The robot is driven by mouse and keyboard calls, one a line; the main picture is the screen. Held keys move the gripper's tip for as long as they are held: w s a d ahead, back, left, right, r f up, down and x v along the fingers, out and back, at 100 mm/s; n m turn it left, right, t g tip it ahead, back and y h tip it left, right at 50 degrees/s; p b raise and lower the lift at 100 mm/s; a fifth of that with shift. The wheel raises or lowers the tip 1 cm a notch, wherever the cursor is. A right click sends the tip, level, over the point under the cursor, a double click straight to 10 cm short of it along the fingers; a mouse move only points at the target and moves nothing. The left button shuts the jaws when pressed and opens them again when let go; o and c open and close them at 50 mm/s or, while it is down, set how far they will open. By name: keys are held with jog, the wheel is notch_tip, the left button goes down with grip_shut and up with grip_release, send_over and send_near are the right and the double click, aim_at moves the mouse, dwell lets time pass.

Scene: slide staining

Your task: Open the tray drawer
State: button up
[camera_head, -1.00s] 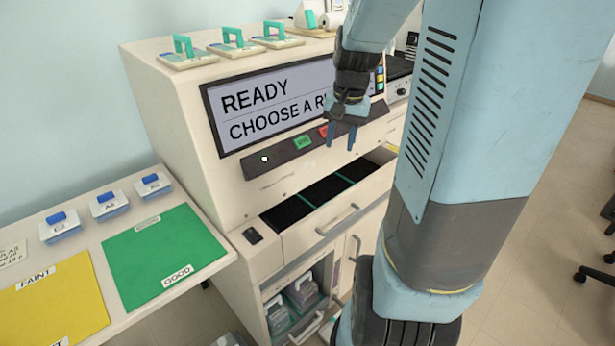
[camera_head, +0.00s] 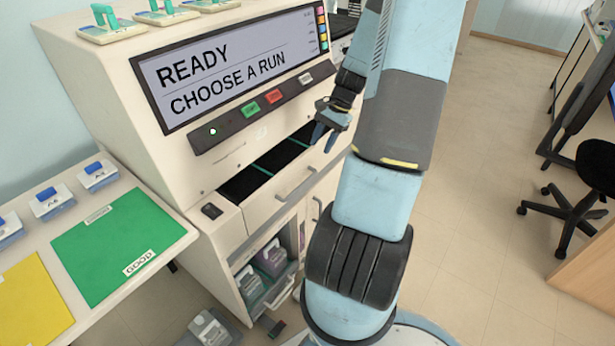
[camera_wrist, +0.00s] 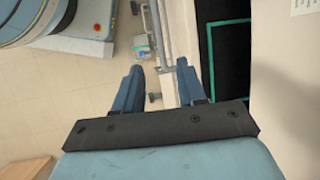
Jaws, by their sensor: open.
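The tray drawer (camera_head: 268,205) is cream, low on the front of the staining machine. It stands out from the machine, with its black inside and green dividers showing from above. Its grey bar handle (camera_head: 296,183) is on the front face. My gripper (camera_head: 328,139) is open and empty, pointing down above the right end of the drawer. In the wrist view my two blue fingers (camera_wrist: 160,72) are apart, with a grey bar (camera_wrist: 163,40) seen beyond the gap between them. The drawer's black inside (camera_wrist: 228,55) is to their right there. I see no finger contact with the handle.
The screen (camera_head: 235,65) reads "READY, CHOOSE A RUN", above a button strip (camera_head: 225,123). An open bay (camera_head: 262,272) with containers is below the drawer. A side table with a green mat (camera_head: 120,240) is at left. A grey container (camera_head: 210,328) is on the floor. A chair (camera_head: 580,190) is at right.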

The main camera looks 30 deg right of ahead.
aim_at(306, 180)
jog(key=x, duration=1.3)
jog(key=shift+a+f, duration=0.15)
jog(key=shift+f, duration=0.15)
jog(key=c, duration=0.7)
grip_shut()
jog(key=shift+w+r, duration=0.1)
